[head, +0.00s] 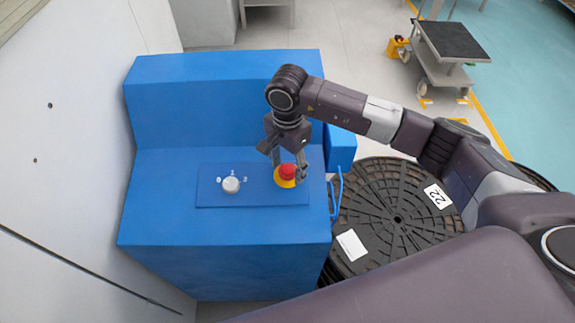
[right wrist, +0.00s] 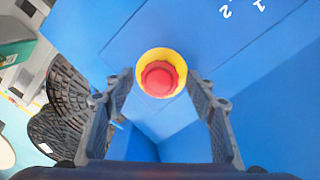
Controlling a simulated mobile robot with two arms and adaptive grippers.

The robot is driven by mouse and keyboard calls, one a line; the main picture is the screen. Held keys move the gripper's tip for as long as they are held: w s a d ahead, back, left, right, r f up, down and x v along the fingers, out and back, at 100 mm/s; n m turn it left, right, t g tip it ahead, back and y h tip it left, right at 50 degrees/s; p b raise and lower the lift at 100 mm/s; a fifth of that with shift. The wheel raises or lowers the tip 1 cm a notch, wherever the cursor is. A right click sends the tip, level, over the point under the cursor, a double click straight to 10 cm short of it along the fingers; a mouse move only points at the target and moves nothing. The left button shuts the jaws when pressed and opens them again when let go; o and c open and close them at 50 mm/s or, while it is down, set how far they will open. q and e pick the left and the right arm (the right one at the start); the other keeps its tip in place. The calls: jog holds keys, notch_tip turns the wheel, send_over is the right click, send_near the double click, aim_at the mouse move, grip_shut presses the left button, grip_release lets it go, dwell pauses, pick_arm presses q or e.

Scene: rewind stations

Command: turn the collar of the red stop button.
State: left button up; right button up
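The red stop button (head: 287,171) with its yellow collar (head: 286,183) sits at the right end of the blue panel (head: 212,198) on the blue console. In the right wrist view the red button (right wrist: 159,78) and the yellow collar (right wrist: 141,66) show from above. My right gripper (head: 287,168) is open, its fingers spread to either side of the button. In the right wrist view both fingers (right wrist: 161,90) stand apart with the button between and beyond them; I cannot tell whether they touch the collar. My left gripper is not in view.
A white selector knob (head: 231,185) marked 0, 1, 2 sits left of the button. The console's raised back (head: 220,80) stands behind the panel. Black reels (head: 390,215) stand to the right, and a grey cart (head: 448,50) stands farther back. A pale wall (head: 60,150) borders the left.

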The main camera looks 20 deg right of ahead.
jog(key=c, duration=1)
jog(key=shift+d+f+m+b, duration=0.1)
jog(key=shift+f+m+b, duration=0.1)
jog(key=shift+m+b, duration=0.6)
jog(key=m+b, duration=0.1)
jog(key=b, duration=0.2)
jog(key=shift+m, duration=0.4)
jog(key=m+b, duration=0.2)
jog(key=shift+y+b, duration=0.3)
jog(key=shift+r+m+t+b, duration=0.25)
jog(key=shift+m+b, duration=0.3)
jog(key=shift+m, duration=0.35)
jog(key=o, duration=1.1)
jog(key=shift+o, duration=0.2)
